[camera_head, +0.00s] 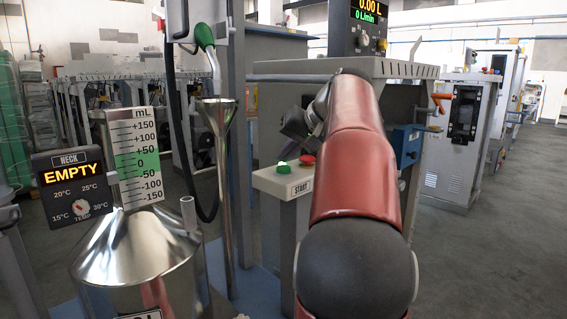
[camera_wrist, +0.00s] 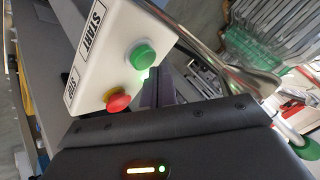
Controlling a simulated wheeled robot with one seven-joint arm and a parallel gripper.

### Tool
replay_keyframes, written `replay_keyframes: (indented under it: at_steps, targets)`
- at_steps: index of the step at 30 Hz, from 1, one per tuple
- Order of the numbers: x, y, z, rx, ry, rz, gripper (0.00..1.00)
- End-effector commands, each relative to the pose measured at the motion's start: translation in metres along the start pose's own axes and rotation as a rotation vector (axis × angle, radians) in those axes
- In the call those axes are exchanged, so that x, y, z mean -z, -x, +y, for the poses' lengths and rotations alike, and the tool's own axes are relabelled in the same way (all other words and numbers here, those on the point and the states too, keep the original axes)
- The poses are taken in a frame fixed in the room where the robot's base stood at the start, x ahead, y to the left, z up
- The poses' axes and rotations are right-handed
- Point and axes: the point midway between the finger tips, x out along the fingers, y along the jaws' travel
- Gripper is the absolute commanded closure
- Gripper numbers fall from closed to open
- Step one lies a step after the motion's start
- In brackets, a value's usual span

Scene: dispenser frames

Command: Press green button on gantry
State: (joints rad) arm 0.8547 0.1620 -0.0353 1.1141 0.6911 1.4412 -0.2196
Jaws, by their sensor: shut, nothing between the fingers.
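The green button (camera_head: 283,166) sits on a pale control box (camera_head: 266,183) with a START label, in front of the gantry. It shows in the wrist view as a green dome (camera_wrist: 143,56), with a bright green glow at its edge. A red button (camera_head: 307,160) is beside it, also seen in the wrist view (camera_wrist: 118,101) on a yellow base. My gripper (camera_wrist: 153,74) is shut and empty, its dark fingertips close by the green button. I cannot tell whether they touch it. My red arm hides part of the box in the head view.
A shiny metal vessel (camera_head: 135,250) with a mL scale (camera_head: 136,158) and a display reading EMPTY (camera_head: 72,185) stands at left. A funnel-topped pipe (camera_head: 219,150) and a green-handled nozzle (camera_head: 205,38) are left of the box. Open floor (camera_head: 500,250) lies at right.

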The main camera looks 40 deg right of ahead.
Motion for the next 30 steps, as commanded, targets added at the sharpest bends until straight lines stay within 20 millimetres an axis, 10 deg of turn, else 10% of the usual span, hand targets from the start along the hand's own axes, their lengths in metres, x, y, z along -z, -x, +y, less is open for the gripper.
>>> replay_keyframes:
  at_steps: [30]
  targets:
    - [0.027,0.037,-0.027,0.0,0.001,0.001,1.0]
